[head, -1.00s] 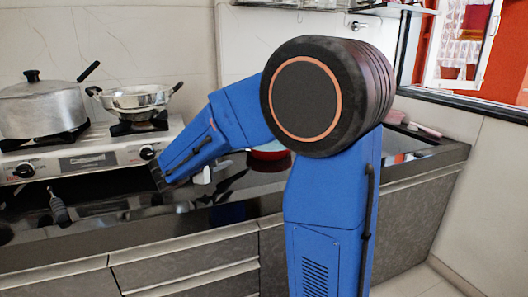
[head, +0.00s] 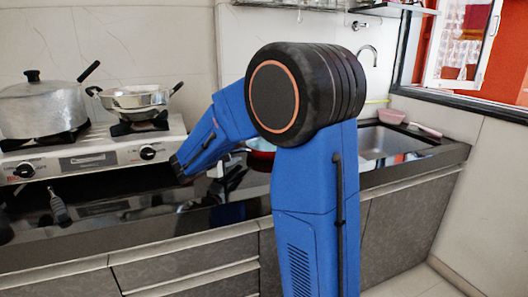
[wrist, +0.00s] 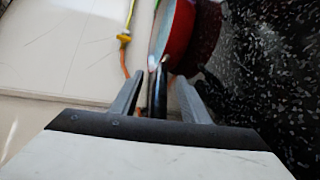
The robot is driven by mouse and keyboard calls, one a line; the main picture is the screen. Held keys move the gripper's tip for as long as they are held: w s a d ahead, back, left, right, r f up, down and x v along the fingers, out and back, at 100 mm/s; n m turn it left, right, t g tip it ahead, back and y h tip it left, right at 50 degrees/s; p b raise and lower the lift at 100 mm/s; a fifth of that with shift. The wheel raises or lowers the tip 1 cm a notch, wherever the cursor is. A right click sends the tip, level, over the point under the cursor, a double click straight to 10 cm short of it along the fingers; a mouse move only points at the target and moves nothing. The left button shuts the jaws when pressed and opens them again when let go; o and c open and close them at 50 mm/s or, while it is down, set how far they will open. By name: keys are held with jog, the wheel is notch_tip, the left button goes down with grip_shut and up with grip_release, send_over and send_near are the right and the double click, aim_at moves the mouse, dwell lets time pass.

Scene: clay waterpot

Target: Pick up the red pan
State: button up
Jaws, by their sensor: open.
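The red pan (wrist: 180,30) is at the top of the wrist view, with its wall facing me. Its dark handle (wrist: 157,88) runs down from it between the two fingers of my gripper (wrist: 157,94). The fingers are open, one on each side of the handle, and I see gaps between them and it. In the head view a bit of the red pan (head: 261,144) shows on the counter at the back, mostly hidden behind my blue arm. My fingers are not clear there.
A stove (head: 85,158) at the left carries a large lidded pot (head: 42,108) and a steel pan (head: 135,98). A sink (head: 385,142) lies right of my arm. A yellow fitting on an orange hose (wrist: 125,38) is near the wall. The dark counter (wrist: 260,70) is speckled.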

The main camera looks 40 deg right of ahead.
grip_shut()
notch_tip(320, 180, up, 10)
jog(key=shift+r, duration=0.1)
dwell(0.5)
